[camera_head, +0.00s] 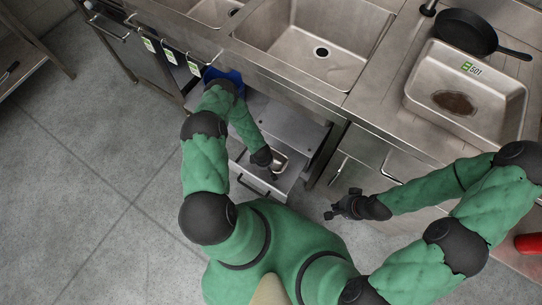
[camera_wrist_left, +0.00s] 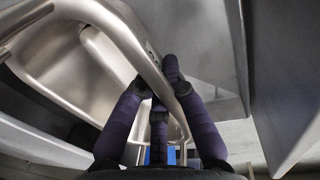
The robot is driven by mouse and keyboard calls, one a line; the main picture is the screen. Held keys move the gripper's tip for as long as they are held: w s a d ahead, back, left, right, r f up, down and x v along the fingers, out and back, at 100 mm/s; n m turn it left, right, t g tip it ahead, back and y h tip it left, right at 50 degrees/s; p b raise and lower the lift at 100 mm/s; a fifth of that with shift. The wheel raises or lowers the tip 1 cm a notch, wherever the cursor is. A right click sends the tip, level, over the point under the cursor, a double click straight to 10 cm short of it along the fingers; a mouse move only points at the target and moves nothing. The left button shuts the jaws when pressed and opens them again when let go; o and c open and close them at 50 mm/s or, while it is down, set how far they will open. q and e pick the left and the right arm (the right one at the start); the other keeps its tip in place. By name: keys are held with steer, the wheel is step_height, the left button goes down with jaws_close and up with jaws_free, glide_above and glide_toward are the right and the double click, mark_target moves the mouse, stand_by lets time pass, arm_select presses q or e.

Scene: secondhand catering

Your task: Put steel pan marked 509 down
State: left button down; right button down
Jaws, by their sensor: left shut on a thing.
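My left gripper (camera_head: 272,173) reaches down into an open drawer (camera_head: 249,183) below the counter and is shut on a small steel pan (camera_head: 280,158). In the left wrist view, its dark fingers (camera_wrist_left: 160,95) close around the rim of the shiny steel pan (camera_wrist_left: 82,78). No marking on this pan is readable. Whether the pan's base touches the drawer floor cannot be told. My right gripper (camera_head: 337,207) hangs empty before the cabinet front, its fingers apart.
A large steel pan labelled 501 (camera_head: 510,97) and a black frying pan (camera_head: 468,30) sit on the right counter. A sink (camera_head: 320,35) lies above the drawer. A blue item (camera_head: 224,75) is behind my left arm. The floor at left is clear.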

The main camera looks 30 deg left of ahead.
arm_select(q)
step_height(320, 180, down, 2)
steer(key=shift+w+f+b, duration=0.1)
steer(key=shift+f+b, duration=0.05)
steer(key=shift+b, duration=0.15)
steer(key=w+b, duration=0.2)
steer(key=w, duration=0.2)
steer(key=shift+d+f, duration=0.1)
steer(key=shift+d, duration=0.05)
steer(key=shift+f+b, duration=0.45)
steer(key=c, duration=1.3)
jaws_free()
steer(key=shift+s+f, duration=0.1)
steer(key=shift+f, duration=0.05)
